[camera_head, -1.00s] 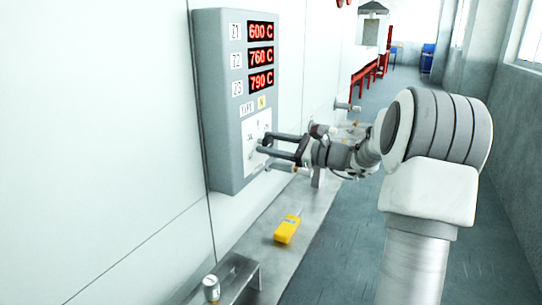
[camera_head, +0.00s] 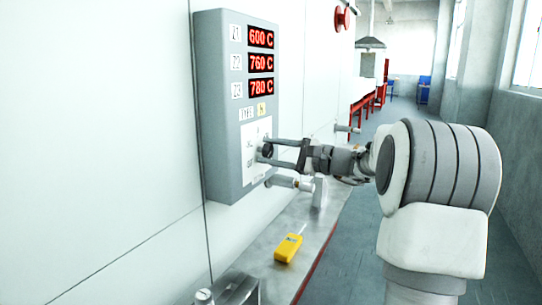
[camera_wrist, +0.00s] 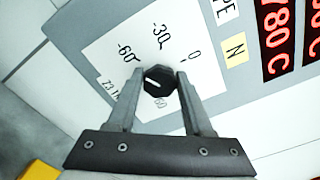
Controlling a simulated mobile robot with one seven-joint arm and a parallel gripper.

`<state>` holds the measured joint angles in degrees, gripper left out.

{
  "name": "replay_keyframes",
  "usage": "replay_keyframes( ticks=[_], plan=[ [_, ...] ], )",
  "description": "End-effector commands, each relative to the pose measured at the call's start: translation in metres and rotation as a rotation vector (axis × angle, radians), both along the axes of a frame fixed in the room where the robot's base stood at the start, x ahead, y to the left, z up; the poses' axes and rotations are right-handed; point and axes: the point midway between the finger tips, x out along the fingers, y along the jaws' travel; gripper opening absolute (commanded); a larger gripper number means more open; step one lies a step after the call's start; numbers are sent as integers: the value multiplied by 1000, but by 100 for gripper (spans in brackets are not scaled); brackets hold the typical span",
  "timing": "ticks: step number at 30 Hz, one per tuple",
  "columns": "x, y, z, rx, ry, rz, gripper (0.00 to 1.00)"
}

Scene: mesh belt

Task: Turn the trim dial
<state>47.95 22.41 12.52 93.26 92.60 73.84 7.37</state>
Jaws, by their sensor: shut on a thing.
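The trim dial (camera_wrist: 158,80) is a small black knob with a white pointer mark, on a white scale plate (camera_wrist: 105,55) that reads -60, -30 and 0. In the wrist view its pointer lies toward the -60 side. My gripper (camera_wrist: 160,84) has one finger on each side of the dial and is shut on it. In the head view my gripper (camera_head: 266,152) reaches the plate on the grey control box (camera_head: 208,120), and the dial (camera_head: 267,150) shows dark between the fingers. Red displays (camera_head: 261,62) read 600 C, 760 C and 780 C. Part of the scale is hidden by the fingers.
A yellow handheld device (camera_head: 288,248) lies on the metal ledge (camera_head: 315,228) below the box. Pipe fittings (camera_head: 288,182) stick out near the box's lower right. The aisle floor (camera_head: 345,265) on the right is open.

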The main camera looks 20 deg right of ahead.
Motion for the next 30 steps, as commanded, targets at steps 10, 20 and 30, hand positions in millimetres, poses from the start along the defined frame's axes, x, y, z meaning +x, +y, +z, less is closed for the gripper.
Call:
replay_keyframes(
  ticks=[10,20,30],
  plan=[
    [0,0,0,-4,-1,1,53],
    [0,0,0,-3,-1,1,81],
    [-19,-16,0,-4,0,-3,81]
  ],
)
